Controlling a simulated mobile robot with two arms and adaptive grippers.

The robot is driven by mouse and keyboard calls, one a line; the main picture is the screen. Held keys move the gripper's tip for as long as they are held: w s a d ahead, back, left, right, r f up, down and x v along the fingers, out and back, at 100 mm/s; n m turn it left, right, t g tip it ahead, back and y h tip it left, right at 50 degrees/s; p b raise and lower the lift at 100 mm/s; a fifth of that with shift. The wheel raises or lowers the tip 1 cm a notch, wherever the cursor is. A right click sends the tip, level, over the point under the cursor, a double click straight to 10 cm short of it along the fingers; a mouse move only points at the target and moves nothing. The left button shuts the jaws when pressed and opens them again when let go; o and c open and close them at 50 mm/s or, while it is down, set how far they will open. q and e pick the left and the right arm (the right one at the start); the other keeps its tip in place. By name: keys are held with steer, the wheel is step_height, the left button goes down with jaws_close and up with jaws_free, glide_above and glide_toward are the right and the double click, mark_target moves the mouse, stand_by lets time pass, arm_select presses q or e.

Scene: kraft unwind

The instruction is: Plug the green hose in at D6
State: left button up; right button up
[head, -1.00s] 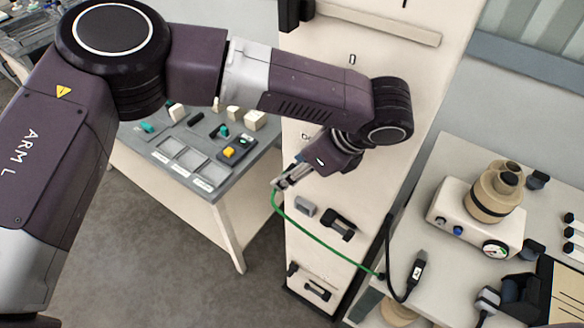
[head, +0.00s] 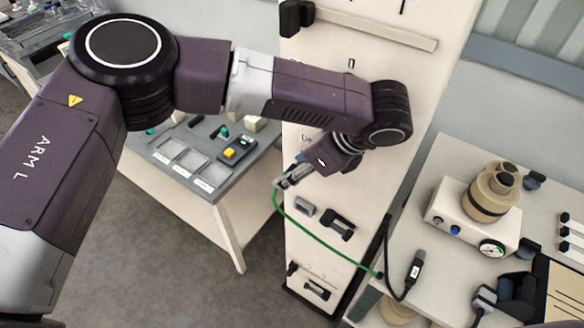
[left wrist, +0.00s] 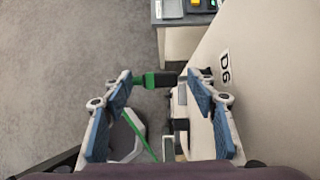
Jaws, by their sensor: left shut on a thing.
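My left gripper (head: 284,182) is at the front of the tall cream panel (head: 330,120), shut on the end of the green hose (head: 318,238). From there the hose sags down right to the edge of the side bench. In the left wrist view the hose's green and black plug (left wrist: 152,80) lies crosswise between the blue-padded fingers, black end to the right. The label D6 (left wrist: 225,67) is on the panel just right of that end. Whether the plug touches a socket there cannot be told. My right gripper is not in view.
A grey block (head: 303,207) and a black handle (head: 338,225) stick out from the panel below the gripper. A black cable with a connector (head: 415,268) hangs at the right bench, which carries a beige pump unit (head: 475,215). A grey tray table (head: 190,160) stands left.

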arm_select(q)
steer(key=shift+d+f+p, duration=0.15)
steer(key=shift+d+p, duration=0.05)
steer(key=shift+p, duration=0.1)
stand_by(0.4)
steer(key=shift+s+a+f+p, duration=0.1)
steer(key=shift+s+f+p, duration=0.25)
steer(key=shift+f, duration=0.1)
stand_by(0.8)
steer(key=shift+w+p, duration=0.2)
steer(key=shift+p, duration=0.15)
stand_by(1.0)
steer(key=shift+s+f+p, duration=0.15)
steer(key=shift+s+p, duration=0.05)
steer(key=shift+p, duration=0.55)
stand_by(0.5)
